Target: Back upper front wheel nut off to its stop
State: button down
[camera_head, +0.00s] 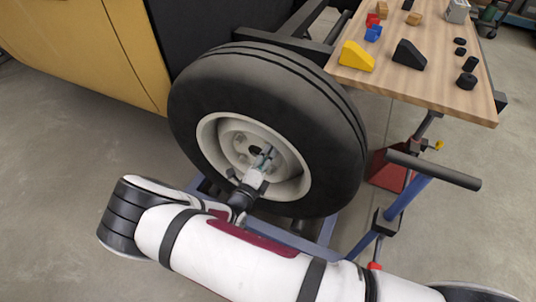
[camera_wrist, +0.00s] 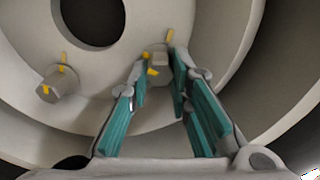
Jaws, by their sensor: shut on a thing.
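The front wheel (camera_head: 195,95) has a black tyre and a cream rim, and its hub (camera_head: 232,138) has a dark centre hole. My gripper (camera_head: 264,158) reaches into the rim and touches the hub area just right of the centre hole. In the wrist view my gripper (camera_wrist: 159,72) has its teal-padded fingers closed on a grey wheel nut (camera_wrist: 160,59), one fingertip on each side. Yellow marks show on and beside this nut. The fingers hide part of it, and its thread is not visible. A second nut (camera_wrist: 60,82) with yellow marks sits apart to the left.
The deep rim wall (camera_wrist: 235,85) curves close around my gripper. A wooden table (camera_head: 440,95) at the upper right carries coloured blocks and black pieces. A blue stand (camera_head: 405,200) with a dark padded bar is right of the wheel. A yellow body panel (camera_head: 85,45) is left.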

jog(key=shift+r+n, duration=0.1)
jog(key=shift+n, duration=4.2)
jog(key=c, duration=1.5)
grip_release()
jog(key=shift+o, duration=0.2)
jog(key=v, duration=1.2)
